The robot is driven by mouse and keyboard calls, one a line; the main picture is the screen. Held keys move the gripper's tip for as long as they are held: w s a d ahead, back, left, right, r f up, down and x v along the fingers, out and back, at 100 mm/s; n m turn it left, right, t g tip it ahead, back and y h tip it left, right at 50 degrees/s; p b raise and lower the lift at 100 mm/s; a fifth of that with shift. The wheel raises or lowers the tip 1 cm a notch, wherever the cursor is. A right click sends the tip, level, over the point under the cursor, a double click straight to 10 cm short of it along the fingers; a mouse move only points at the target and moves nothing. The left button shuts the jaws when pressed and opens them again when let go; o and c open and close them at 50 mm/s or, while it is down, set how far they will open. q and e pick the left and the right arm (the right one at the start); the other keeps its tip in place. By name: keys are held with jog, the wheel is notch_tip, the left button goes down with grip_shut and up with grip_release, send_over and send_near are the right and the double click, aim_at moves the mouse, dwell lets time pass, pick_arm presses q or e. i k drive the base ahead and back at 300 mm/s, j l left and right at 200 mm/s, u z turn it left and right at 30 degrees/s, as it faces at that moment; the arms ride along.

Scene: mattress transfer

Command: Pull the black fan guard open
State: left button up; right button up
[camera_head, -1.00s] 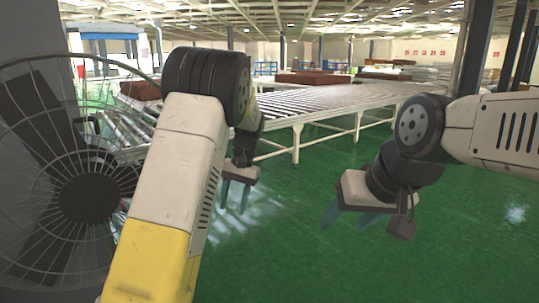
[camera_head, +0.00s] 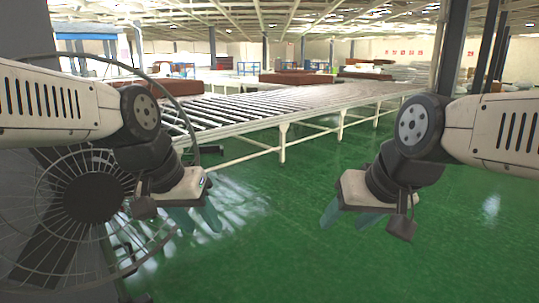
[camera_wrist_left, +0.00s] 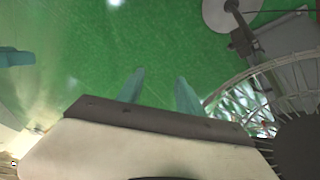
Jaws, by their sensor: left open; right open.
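The black fan guard (camera_head: 65,265) is a round wire cage with a dark hub (camera_head: 94,198) at the left of the head view. Its rim arcs behind my left arm, and its upper middle is hidden by that arm. My left gripper (camera_head: 197,220) is open and empty, pointing down by the guard's right edge. In the left wrist view its two fingers (camera_wrist_left: 160,90) are apart over green floor, with the guard (camera_wrist_left: 248,92) to their right. I see no contact between fingers and guard. My right gripper (camera_head: 346,216) is open and empty, well right of the fan.
A long roller conveyor (camera_head: 285,103) on white legs runs behind the grippers, with brown mattresses (camera_head: 297,79) further back. A grey wall or column (camera_head: 20,30) stands behind the fan. The green floor (camera_head: 270,240) between and below the grippers is clear.

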aim_at(93, 197)
jog(key=u, duration=1.45)
jog(key=j+z, duration=0.35)
jog(key=k+j+z, duration=0.3)
jog(key=j, duration=0.2)
jog(key=i+j, duration=0.05)
jog(key=i, duration=0.05)
